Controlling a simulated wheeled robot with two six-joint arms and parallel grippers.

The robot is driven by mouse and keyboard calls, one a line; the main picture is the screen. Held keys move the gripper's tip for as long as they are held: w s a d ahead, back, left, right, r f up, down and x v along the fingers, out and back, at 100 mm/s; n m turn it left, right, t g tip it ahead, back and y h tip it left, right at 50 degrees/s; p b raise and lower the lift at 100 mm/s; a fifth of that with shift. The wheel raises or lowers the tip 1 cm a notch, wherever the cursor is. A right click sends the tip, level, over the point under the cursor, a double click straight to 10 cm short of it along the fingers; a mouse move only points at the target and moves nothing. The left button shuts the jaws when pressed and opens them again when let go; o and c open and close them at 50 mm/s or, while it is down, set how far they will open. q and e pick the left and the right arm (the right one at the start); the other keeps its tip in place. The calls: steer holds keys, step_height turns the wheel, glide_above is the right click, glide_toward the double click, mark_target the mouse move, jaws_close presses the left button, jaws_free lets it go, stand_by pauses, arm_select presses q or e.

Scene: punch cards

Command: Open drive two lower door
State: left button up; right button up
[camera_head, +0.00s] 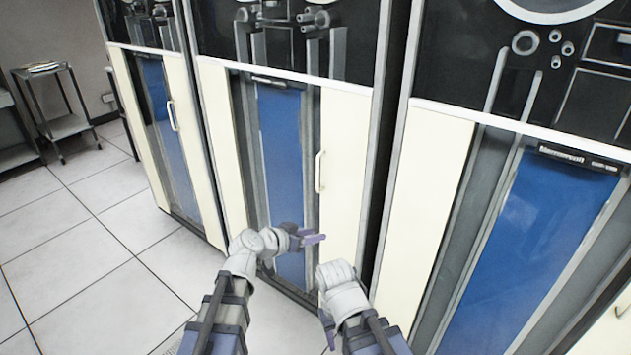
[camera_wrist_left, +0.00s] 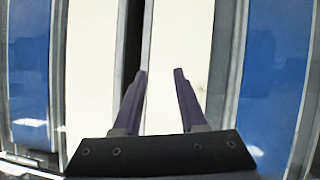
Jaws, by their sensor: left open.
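The middle drive's lower door (camera_head: 283,140) has a blue panel between cream side panels and looks closed. Its white vertical handle (camera_head: 320,172) is on the cream strip at the right. My left gripper (camera_head: 314,238) is in front of the door's lower part, below the handle, with nothing held. In the left wrist view its two fingers (camera_wrist_left: 160,72) are apart, facing cream panels and a dark gap between cabinets; I cannot make out the handle clearly there. My right gripper (camera_head: 328,330) is low in front, mostly hidden by its own wrist.
Similar drives stand to the left (camera_head: 165,120) and right (camera_head: 530,230), the left one with its own white handle (camera_head: 172,116). A small metal cart (camera_head: 68,127) stands at far left. The tiled floor (camera_head: 100,250) at left is clear.

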mark_target(317, 170)
arm_select(q)
steer(key=w+a+r+n+t+y, duration=0.1)
steer(key=w+a+r+n+t, duration=0.1)
steer(key=w+r+t, duration=0.65)
steer(key=shift+g, duration=0.55)
steer(key=shift+a+r+x, duration=0.1)
steer(key=shift+r+x, duration=0.15)
steer(key=shift+x, duration=1.05)
steer(key=shift+a+r+x, duration=0.1)
steer(key=shift+r+x, duration=0.1)
steer(key=shift+x, duration=1.1)
steer(key=shift+a+r+x, duration=0.1)
steer(key=shift+r+x, duration=0.15)
steer(key=shift+x, duration=1.1)
steer(key=shift+c, duration=0.3)
jaws_close()
